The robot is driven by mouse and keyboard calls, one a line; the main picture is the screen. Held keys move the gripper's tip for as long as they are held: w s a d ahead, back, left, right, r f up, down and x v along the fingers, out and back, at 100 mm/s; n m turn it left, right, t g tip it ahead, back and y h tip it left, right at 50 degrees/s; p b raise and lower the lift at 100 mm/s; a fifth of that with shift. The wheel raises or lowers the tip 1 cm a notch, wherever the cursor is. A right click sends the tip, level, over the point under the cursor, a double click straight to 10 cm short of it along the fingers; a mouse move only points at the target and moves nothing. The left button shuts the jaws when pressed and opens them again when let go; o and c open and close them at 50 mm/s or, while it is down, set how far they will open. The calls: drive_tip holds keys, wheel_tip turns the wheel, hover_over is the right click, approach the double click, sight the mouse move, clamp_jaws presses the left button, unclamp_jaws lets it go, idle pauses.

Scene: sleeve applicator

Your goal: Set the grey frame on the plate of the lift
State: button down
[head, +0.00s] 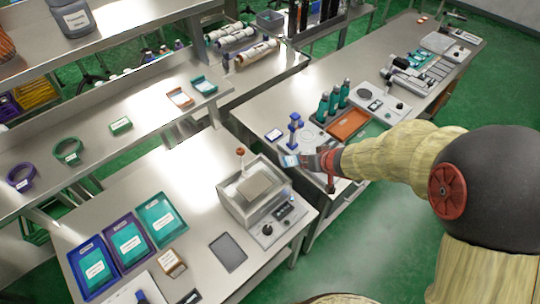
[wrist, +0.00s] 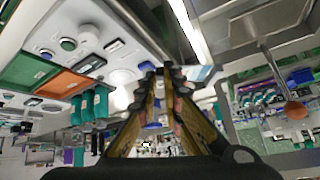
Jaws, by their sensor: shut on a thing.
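My gripper (head: 309,161) is above the gap between the two front tables, with a small light-blue and white piece (head: 290,161) at its tips. In the wrist view my gripper (wrist: 166,78) has its fingers drawn together, and a light-blue and white patch (wrist: 201,73) shows beside the tips. A flat dark grey rectangle (head: 228,252), which may be the grey frame, lies on the near table, apart from my gripper. The steel box unit (head: 234,201), apparently the lift, holds a beige-grey plate (head: 255,187). Its red-brown lever knob (head: 240,152) also shows in the wrist view (wrist: 297,110).
Blue, purple and teal trays (head: 127,242) and a brown holder (head: 172,263) lie left of the unit. On the right table are a blue stand (head: 295,131), teal bottles (head: 334,101) and an orange tray (head: 348,124). Bare tabletop surrounds the dark grey rectangle.

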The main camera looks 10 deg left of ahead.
drive_tip(key=s+a+r+n+g+y+p, duration=0.1)
drive_tip(key=s+a+n+p, duration=0.2)
drive_tip(key=a, duration=0.3)
drive_tip(key=s+a+r+n+g+y+p, duration=0.1)
drive_tip(key=s+a+n+g+y+p, duration=0.15)
drive_tip(key=a, duration=0.35)
drive_tip(key=shift+n+t+h, duration=0.25)
drive_tip(key=shift+t+h, duration=0.1)
drive_tip(key=shift+h, duration=0.1)
wheel_tip(320, 180, down, 6)
drive_tip(key=b, duration=0.7)
drive_tip(key=shift+f+b, duration=0.35)
drive_tip(key=shift+f, duration=0.25)
drive_tip(key=c, duration=1.9)
unclamp_jaws()
drive_tip(key=v, duration=1.2)
